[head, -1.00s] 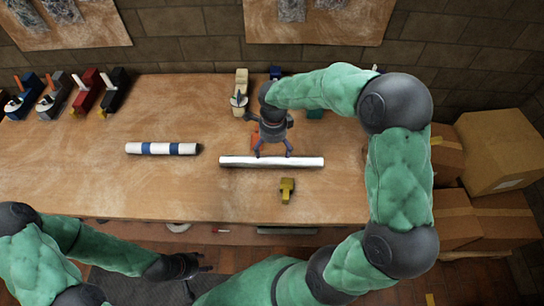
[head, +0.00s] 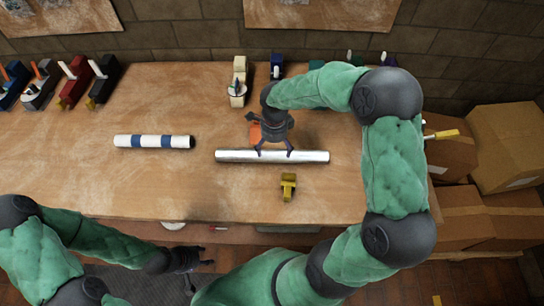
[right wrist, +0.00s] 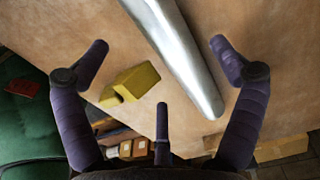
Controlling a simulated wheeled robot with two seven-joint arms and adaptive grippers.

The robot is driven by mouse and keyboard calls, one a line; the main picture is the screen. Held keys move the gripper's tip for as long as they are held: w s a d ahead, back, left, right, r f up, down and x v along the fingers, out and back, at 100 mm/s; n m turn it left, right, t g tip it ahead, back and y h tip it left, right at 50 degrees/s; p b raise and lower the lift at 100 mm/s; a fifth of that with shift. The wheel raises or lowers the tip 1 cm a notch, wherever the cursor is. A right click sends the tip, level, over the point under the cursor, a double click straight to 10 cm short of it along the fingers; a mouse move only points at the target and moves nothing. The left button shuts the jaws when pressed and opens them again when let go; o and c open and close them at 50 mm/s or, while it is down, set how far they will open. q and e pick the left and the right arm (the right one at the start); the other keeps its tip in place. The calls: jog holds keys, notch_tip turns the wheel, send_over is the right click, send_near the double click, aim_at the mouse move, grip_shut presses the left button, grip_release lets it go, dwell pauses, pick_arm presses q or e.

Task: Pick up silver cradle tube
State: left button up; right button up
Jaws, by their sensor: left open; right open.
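The silver cradle tube (head: 308,157) lies flat on the wooden table (head: 90,180), its long side running left to right in the head view. My right gripper (head: 275,153) is open above the tube, its fingers pointing down near the tube's middle. In the right wrist view the tube (right wrist: 175,50) runs between the spread fingers of the right gripper (right wrist: 160,50), with nothing held; whether a finger touches it cannot be told. My left gripper (head: 205,258) is open and empty, low in front of the table's front edge.
A white and blue banded tube (head: 154,142) lies to the left. A yellow block (head: 288,186) lies just in front of the silver tube; it also shows in the right wrist view (right wrist: 137,80). Several clamps (head: 75,82) stand at the back left. Cardboard boxes (head: 505,150) are stacked at the right.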

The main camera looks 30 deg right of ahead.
aim_at(272, 155)
jog(key=shift+w+a+f+b, duration=0.15)
jog(key=shift+f+b, duration=0.3)
jog(key=shift+f, duration=1.1)
jog(key=shift+w+a+f+b, duration=0.1)
jog(key=shift+f+b, duration=0.35)
jog(key=shift+f, duration=1.1)
jog(key=shift+c, duration=0.3)
jog(key=shift+r, duration=0.1)
jog(key=c, duration=1.5)
